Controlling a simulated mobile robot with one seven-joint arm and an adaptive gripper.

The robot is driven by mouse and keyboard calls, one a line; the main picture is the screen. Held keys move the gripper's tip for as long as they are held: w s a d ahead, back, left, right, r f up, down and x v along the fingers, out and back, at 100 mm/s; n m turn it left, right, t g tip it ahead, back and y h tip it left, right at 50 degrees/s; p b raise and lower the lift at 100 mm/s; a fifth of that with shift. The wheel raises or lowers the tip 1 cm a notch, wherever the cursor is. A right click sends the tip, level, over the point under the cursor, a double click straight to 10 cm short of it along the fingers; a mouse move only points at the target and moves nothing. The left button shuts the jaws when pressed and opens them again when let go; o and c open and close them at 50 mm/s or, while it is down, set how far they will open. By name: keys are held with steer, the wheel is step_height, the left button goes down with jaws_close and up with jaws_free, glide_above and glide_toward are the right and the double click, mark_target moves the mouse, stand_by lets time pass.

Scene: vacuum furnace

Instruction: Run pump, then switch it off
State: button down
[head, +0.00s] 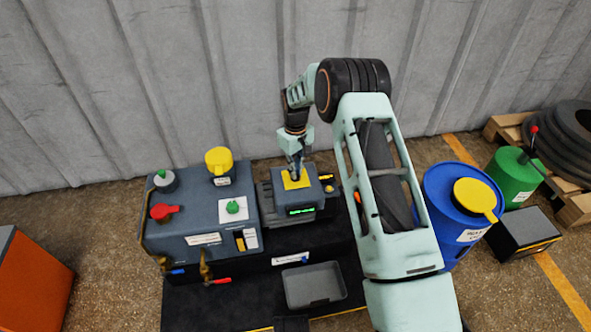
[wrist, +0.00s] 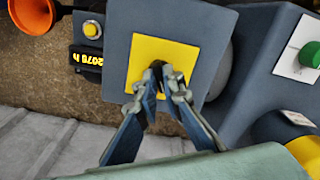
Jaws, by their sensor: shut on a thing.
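A grey pump box (head: 309,194) carries a yellow square plate (head: 295,181) on top and a green-lit display (head: 301,210) on its front. My gripper (head: 297,173) comes down onto this plate from above. In the wrist view my gripper (wrist: 160,72) has its fingertips close together over the middle of the yellow plate (wrist: 140,52). It is shut on a small dark switch knob there, mostly hidden by the fingers, so its setting cannot be read. Beside the box, an hour counter (wrist: 88,59) shows "2078 h" below a yellow button (wrist: 91,29).
To the left, a grey cabinet (head: 185,222) bears a green knob (head: 232,207), red handle (head: 164,212) and yellow cap (head: 218,159). An empty grey tray (head: 313,286) lies in front. A blue drum (head: 450,205) and green canister (head: 514,178) stand right. A corrugated wall is behind.

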steer(key=shift+n, duration=0.3)
stand_by(0.4)
steer(key=c, duration=2.1)
jaws_free()
step_height(320, 180, up, 12)
steer(key=shift+r, duration=0.1)
